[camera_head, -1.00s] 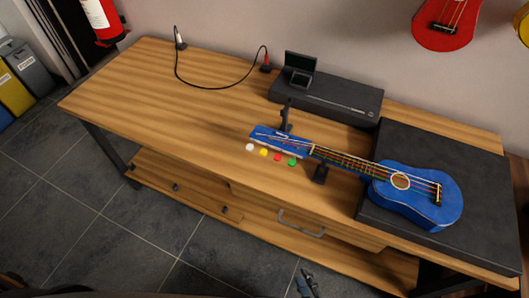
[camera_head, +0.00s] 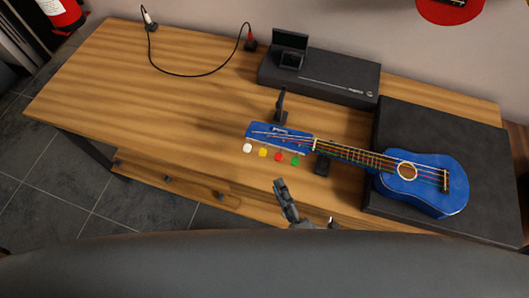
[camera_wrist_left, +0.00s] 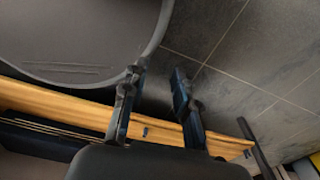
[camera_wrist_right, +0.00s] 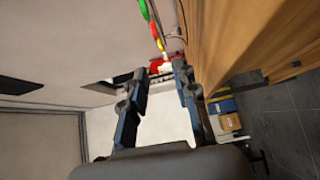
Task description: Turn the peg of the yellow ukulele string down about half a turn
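The blue ukulele (camera_head: 430,180) lies face up, its headstock (camera_head: 270,135) pointing left. White, yellow, red and green pegs stick out along the headstock's front side. The yellow peg (camera_head: 263,152) is second from the left, between the white peg (camera_head: 248,148) and the red peg (camera_head: 278,157). My right gripper (camera_head: 292,203) is in front of the pegs, apart from them. In the right wrist view (camera_wrist_right: 158,70) its fingers are open and empty; the green peg (camera_wrist_right: 144,10) shows beyond them. My left gripper (camera_wrist_left: 156,76) is open and empty, low beside the table; the head view does not show it.
A dark stand (camera_head: 281,108) rises behind the headstock, and a dark support (camera_head: 323,165) is under the neck. A black case (camera_head: 335,82) lies behind. The table's left part (camera_head: 130,90) is clear except for a cable (camera_head: 190,75).

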